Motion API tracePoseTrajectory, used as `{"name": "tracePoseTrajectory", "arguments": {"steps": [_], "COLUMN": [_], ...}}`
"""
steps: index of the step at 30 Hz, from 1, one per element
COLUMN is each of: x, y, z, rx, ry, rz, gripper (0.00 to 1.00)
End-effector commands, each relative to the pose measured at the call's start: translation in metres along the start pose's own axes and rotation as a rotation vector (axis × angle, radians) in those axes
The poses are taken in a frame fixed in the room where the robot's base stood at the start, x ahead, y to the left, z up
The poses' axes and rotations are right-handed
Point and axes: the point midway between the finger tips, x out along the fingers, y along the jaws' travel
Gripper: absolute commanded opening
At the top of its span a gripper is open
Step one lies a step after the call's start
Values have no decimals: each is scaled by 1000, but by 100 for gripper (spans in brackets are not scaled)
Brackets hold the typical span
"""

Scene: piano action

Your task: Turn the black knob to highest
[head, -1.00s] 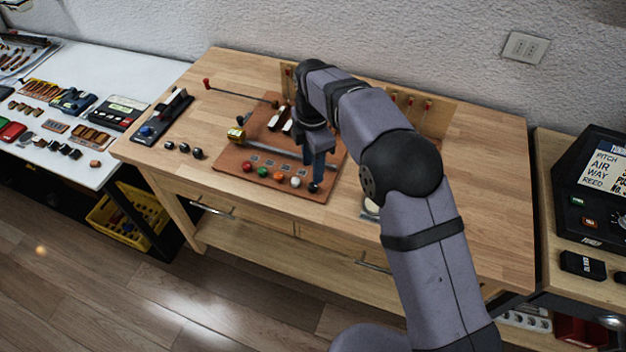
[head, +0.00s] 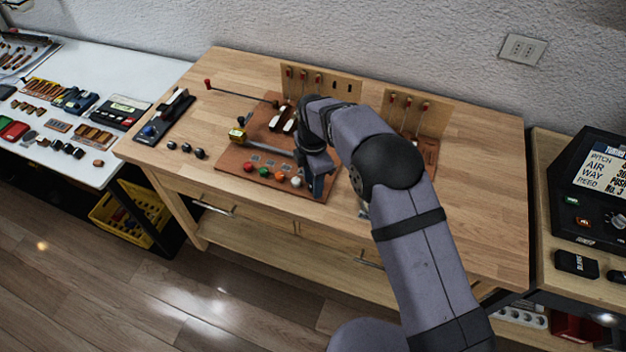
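A reddish-brown board (head: 229,170) on the wooden workbench has a row of round knobs along its front edge: red (head: 248,167), green (head: 264,172), orange (head: 280,177) and white (head: 296,182). My gripper (head: 316,192) points down at the right end of this row, just right of the white knob. The black knob at that end is hidden behind my gripper. I cannot tell whether the fingers touch it or are closed around it.
Three small dark balls (head: 186,148) lie on the bench left of the board. A metal bar with a brass end (head: 237,135) crosses the board behind the knobs. Upright wooden panels (head: 322,82) stand behind. A black device (head: 590,195) stands far right.

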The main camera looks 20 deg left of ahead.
Motion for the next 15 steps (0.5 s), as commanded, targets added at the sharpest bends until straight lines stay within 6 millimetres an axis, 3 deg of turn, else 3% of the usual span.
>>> {"name": "tracePoseTrajectory", "arguments": {"steps": [1,4,15], "x": [0,0,0], "y": [0,0,0], "z": [0,0,0], "rx": [0,0,32], "ry": [0,0,0], "rz": [0,0,0], "gripper": [24,0,0]}}
